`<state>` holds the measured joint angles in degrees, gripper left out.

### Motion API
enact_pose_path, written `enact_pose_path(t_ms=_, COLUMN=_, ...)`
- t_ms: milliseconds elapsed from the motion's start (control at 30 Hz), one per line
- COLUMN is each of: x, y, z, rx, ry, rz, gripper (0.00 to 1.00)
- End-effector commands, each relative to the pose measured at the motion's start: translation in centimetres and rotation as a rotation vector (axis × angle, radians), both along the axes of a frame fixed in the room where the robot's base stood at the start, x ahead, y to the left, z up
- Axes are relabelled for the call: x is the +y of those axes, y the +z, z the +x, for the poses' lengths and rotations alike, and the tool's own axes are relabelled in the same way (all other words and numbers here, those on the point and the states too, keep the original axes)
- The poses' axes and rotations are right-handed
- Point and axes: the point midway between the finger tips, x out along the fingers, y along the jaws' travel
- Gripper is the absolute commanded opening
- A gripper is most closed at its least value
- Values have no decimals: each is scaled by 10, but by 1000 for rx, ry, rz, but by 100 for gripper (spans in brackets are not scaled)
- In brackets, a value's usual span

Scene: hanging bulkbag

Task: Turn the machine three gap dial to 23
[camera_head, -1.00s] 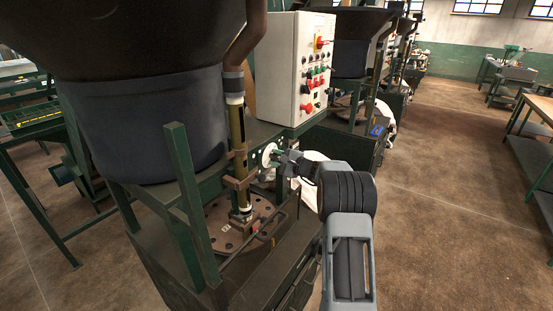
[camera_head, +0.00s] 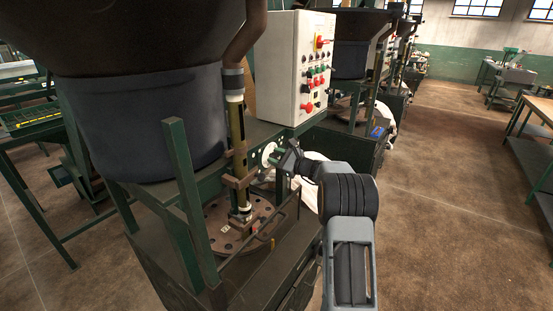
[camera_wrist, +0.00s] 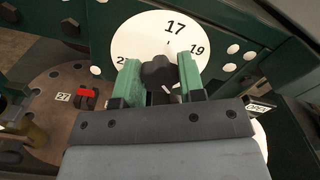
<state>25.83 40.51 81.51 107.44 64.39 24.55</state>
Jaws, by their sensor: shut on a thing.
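The gap dial (camera_wrist: 150,30) is a white disc on a green machine frame, with a dark lobed knob (camera_wrist: 158,72) at its middle. In the wrist view 17 shows at the top and 19 at the right. A number starting with 2 at the left is partly covered by a finger. My gripper (camera_wrist: 159,76) has its green fingers shut on the knob, one on each side. A short pale mark shows between the fingers at the knob's lower edge. In the head view the dial (camera_head: 268,154) faces right and my gripper (camera_head: 280,160) reaches it from the right.
A white control box (camera_head: 291,68) with red and green buttons stands above the dial. A brown bolted round plate (camera_wrist: 55,100) with a tag reading 27 lies below left. A second white disc (camera_wrist: 260,137) is partly visible at right. Open floor lies to the right.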

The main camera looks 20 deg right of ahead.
Motion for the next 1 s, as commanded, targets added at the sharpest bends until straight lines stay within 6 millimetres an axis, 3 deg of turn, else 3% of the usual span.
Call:
enact_pose_path(t_ms=433, x=0, y=0, z=0, rx=139, ry=1, rz=209, gripper=13)
enact_pose_path(t_ms=1000, x=0, y=-1, z=0, rx=170, ry=1, rz=256, gripper=13)
